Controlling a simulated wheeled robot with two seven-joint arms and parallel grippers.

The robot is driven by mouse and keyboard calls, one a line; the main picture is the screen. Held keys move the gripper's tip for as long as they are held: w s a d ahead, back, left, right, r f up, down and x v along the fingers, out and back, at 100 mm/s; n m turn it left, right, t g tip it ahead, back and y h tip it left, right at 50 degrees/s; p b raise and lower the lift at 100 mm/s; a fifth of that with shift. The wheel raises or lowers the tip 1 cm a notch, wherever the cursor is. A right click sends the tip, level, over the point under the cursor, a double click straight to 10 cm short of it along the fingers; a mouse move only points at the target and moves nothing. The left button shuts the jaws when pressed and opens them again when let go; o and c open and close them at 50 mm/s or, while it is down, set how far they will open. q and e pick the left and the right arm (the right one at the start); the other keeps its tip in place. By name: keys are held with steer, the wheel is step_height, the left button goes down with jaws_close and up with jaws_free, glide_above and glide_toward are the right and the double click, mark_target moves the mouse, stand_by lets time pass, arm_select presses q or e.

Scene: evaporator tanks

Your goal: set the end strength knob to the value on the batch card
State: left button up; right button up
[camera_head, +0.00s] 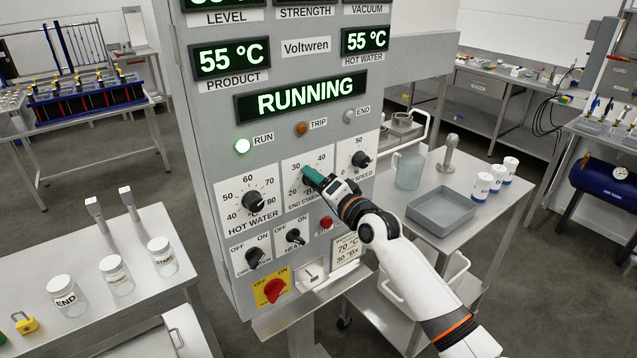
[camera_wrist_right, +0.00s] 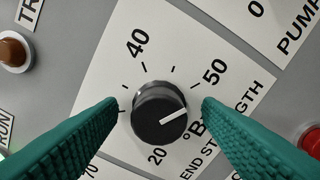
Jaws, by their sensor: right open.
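The end strength knob (camera_wrist_right: 160,112) is round and black with a white pointer line. In the right wrist view its pointer runs right and slightly up, between the 50 mark and the °Bx lettering. The 20, 40 and 50 numerals show; the 30 is hidden there by a finger. My right gripper (camera_wrist_right: 160,107) is open, its green fingers on either side of the knob, contact unclear. In the head view my right gripper (camera_head: 312,176) covers the knob. The batch card (camera_head: 347,251) reads 70 °C and 30 °Bx. My left gripper is out of view.
The hot water knob (camera_head: 254,202) and pump speed knob (camera_head: 361,160) flank the end strength dial. A red button (camera_head: 326,223) is below. The display (camera_head: 302,96) reads RUNNING, with a lit green run lamp (camera_head: 242,146). A grey tray (camera_head: 441,211) stands right on a table.

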steer(key=c, duration=1)
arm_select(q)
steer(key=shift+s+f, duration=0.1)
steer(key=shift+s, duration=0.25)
